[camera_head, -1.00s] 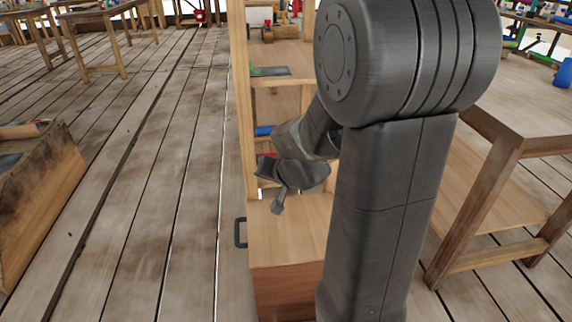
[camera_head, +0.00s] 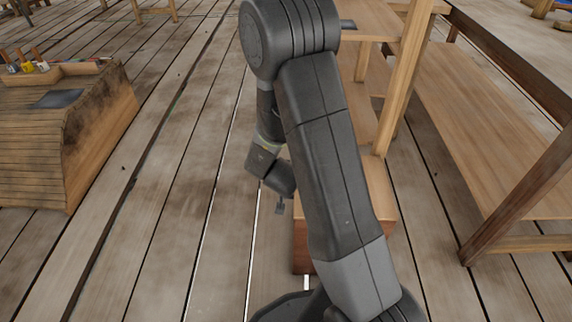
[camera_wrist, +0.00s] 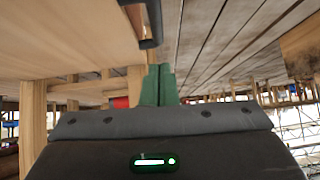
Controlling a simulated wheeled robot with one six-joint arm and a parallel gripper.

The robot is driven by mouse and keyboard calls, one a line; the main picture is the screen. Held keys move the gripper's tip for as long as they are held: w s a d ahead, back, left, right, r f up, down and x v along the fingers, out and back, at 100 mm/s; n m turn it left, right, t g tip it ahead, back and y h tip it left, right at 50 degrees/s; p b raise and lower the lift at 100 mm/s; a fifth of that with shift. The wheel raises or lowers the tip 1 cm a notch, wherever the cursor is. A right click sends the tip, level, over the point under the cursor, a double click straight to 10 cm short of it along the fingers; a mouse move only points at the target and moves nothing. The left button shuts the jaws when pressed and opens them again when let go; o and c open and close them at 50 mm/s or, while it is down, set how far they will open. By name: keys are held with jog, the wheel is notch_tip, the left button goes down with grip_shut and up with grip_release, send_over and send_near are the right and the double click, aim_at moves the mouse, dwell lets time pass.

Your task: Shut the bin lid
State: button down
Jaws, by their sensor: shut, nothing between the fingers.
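The bin (camera_head: 301,246) is a reddish-brown box right of my gripper, largely hidden behind my arm in the head view. Its pale wooden lid (camera_head: 381,192) looks flat on top; I cannot tell whether a gap remains under it. In the wrist view a pale wooden panel, apparently the lid (camera_wrist: 70,35), fills the upper left, with a dark handle (camera_wrist: 146,28) at its edge. My gripper (camera_head: 280,208) is shut and empty, just left of the bin. Its green fingers (camera_wrist: 159,72) are together in the wrist view, apart from the handle.
A wooden shelf unit (camera_head: 405,75) stands behind the bin. A long wooden bench (camera_head: 490,130) is on the right. A slatted crate (camera_head: 50,140) with small items on top stands at the left. The plank floor (camera_head: 165,200) between crate and bin is clear.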

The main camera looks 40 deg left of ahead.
jog(key=f+b, duration=0.1)
jog(key=f, duration=0.1)
jog(key=f+b, duration=0.1)
jog(key=f, duration=0.1)
jog(key=a+f+b, duration=0.1)
jog(key=f, duration=0.1)
jog(key=shift+s, duration=0.25)
jog(key=shift+s+d+f, duration=0.1)
jog(key=shift+f, duration=0.05)
